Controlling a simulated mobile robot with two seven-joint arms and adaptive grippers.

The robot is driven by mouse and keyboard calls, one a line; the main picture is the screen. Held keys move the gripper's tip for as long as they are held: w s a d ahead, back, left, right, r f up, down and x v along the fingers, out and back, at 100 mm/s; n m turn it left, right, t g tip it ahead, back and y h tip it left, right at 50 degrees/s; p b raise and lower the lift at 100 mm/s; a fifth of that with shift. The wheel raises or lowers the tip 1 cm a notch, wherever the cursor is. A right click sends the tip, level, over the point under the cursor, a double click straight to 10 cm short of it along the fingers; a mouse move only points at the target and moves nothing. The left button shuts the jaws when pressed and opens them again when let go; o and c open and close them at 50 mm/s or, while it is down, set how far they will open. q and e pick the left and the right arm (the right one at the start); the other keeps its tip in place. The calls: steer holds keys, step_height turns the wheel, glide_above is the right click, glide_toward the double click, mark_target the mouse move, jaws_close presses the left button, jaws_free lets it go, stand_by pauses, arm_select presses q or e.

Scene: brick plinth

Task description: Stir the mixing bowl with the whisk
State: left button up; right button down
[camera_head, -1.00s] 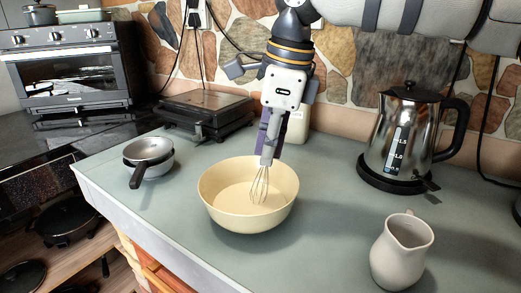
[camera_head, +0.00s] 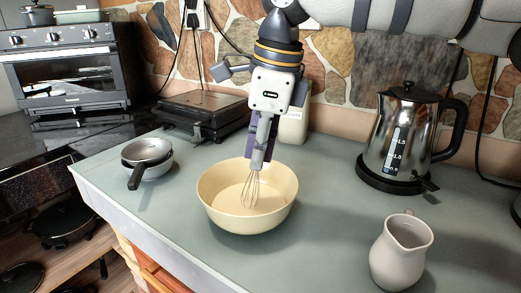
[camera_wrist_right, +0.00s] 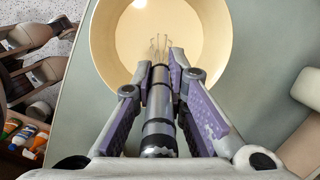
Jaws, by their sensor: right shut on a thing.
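The cream mixing bowl (camera_head: 225,208) stands on the grey-green counter in the head view. The whisk (camera_head: 251,190) points down with its wire loops inside the bowl. My right gripper (camera_head: 262,140) is shut on the whisk's grey handle, above the bowl's back rim. In the right wrist view the purple-padded fingers of my right gripper (camera_wrist_right: 160,80) flank the whisk handle (camera_wrist_right: 158,118), and the wires reach over the bowl (camera_wrist_right: 108,40). The bowl's inside looks plain pale yellow. My left gripper is not in view.
A steel kettle (camera_head: 398,135) stands on its base at the right, with a cream pitcher (camera_head: 402,252) in front. Small pans (camera_head: 148,158) sit at the left. A dark grill (camera_head: 203,112) and a pale container (camera_head: 294,126) are behind. The counter between bowl and pitcher is clear.

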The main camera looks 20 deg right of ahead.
steer(key=shift+s+d+r, duration=0.15)
steer(key=shift+s+r, duration=0.05)
steer(key=shift+r, duration=1.15)
steer(key=shift+s+d+r, duration=0.2)
steer(key=shift+s+r, duration=0.05)
steer(key=shift+r, duration=1.1)
steer(key=shift+s+d+r, duration=0.15)
steer(key=shift+s+r, duration=0.05)
steer(key=shift+r, duration=1.15)
steer(key=shift+r, duration=2.45)
